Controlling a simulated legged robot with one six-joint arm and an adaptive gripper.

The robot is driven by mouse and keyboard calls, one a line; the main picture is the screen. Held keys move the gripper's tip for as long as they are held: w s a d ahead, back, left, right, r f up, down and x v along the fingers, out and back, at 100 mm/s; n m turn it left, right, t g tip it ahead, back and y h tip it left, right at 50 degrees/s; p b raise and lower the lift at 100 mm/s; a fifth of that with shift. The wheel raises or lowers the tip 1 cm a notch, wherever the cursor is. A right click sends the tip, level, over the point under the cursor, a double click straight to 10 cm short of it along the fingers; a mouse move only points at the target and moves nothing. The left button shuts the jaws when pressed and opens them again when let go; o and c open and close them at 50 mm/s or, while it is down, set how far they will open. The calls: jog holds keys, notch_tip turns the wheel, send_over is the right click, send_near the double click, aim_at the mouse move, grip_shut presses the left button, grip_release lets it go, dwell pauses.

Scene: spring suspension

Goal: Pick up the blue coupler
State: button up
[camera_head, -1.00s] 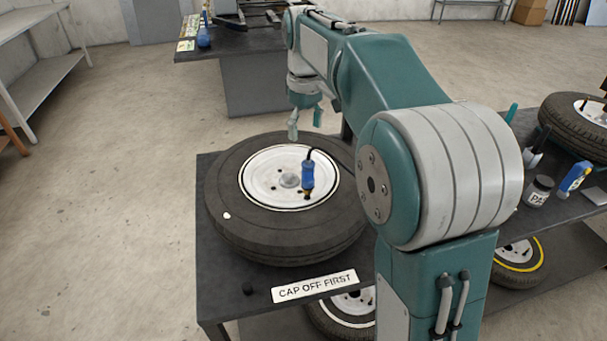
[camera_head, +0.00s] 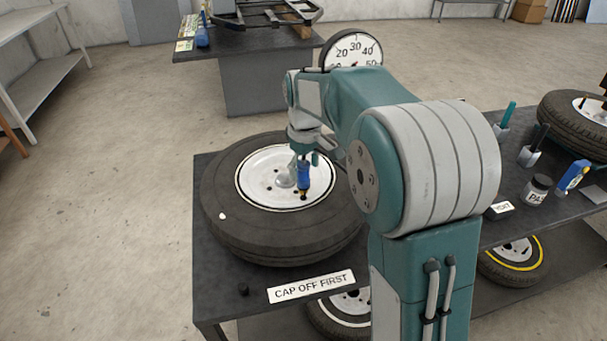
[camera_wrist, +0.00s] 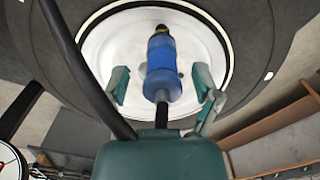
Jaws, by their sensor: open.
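The blue coupler (camera_head: 303,178) stands upright over the white wheel rim of the tyre, with a brass end at its bottom. In the wrist view the blue coupler (camera_wrist: 162,70) lies between my two fingers, with a dark hose running from its near end. My gripper (camera_head: 303,160) is right at the coupler from above. In the wrist view my gripper (camera_wrist: 162,88) is open, with a finger on each side of the coupler and gaps showing. The tyre (camera_head: 230,215) lies flat on a dark table.
A round gauge (camera_head: 350,50) shows behind my arm. A "CAP OFF FIRST" sign (camera_head: 311,286) and a small black cap (camera_head: 243,289) sit at the table's front edge. A jar (camera_head: 537,188) and tools stand on the right bench. A black hose (camera_wrist: 85,75) crosses the wrist view.

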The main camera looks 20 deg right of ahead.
jog(key=shift+a, duration=0.2)
grip_shut()
jog(key=shift+r, duration=0.35)
notch_tip(320, 180, up, 2)
jog(key=shift+r, duration=0.2)
jog(key=s+d+r, duration=0.7)
jog(key=s+r, duration=0.5)
jog(key=shift+r, duration=0.4)
